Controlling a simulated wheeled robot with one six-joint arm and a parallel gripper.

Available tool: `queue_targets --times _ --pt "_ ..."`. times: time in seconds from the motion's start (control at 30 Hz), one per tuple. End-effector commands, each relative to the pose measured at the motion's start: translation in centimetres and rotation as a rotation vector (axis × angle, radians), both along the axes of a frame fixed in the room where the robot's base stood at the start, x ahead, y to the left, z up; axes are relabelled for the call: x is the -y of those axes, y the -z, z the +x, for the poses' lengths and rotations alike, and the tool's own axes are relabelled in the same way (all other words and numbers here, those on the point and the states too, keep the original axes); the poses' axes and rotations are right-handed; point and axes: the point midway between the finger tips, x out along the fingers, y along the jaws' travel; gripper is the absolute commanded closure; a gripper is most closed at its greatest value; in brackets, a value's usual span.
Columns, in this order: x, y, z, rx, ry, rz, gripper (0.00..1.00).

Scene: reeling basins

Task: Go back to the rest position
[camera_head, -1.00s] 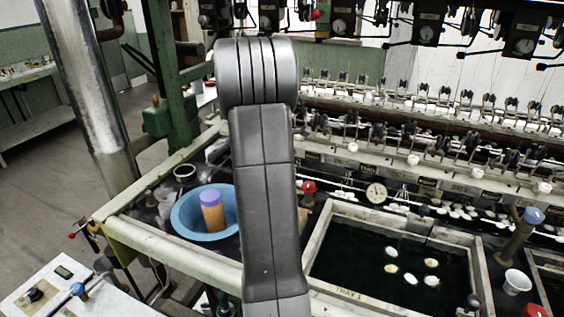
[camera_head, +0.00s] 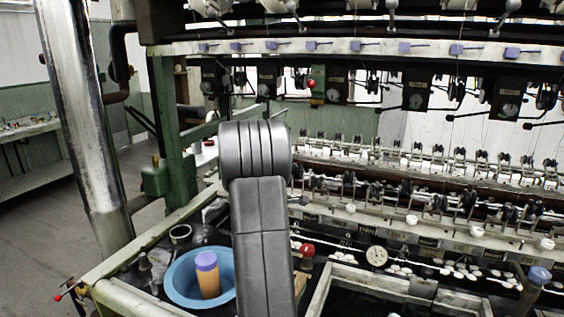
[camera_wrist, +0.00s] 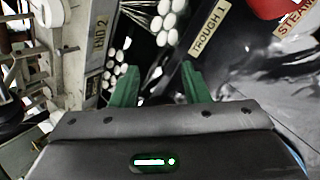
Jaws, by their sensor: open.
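My gripper (camera_wrist: 158,85) shows in the wrist view with its two green fingers apart and nothing between them. It is over the machine, with a dark basin and white cocoons (camera_wrist: 168,20) beyond the fingertips. In the head view my grey arm rises in the middle; my gripper is not visible there.
A blue bowl (camera_head: 180,275) holding an orange cylinder with a purple top (camera_head: 208,278) stands left of my arm. A tray frame (camera_head: 400,287) lies to the right. A metal pipe (camera_head: 85,150) stands at the left. A "TROUGH 1" label (camera_wrist: 210,28) shows in the wrist view.

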Motion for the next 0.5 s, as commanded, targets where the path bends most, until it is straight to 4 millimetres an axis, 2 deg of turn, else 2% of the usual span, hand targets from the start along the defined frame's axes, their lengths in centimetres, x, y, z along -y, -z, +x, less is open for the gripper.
queue_targets --times 0.1,0.5 --pt "0.3 1.8 1.0 -0.004 0.0 -0.002 0.58" --pt "0.9 7.2 4.0 -0.004 0.001 -0.001 0.58"
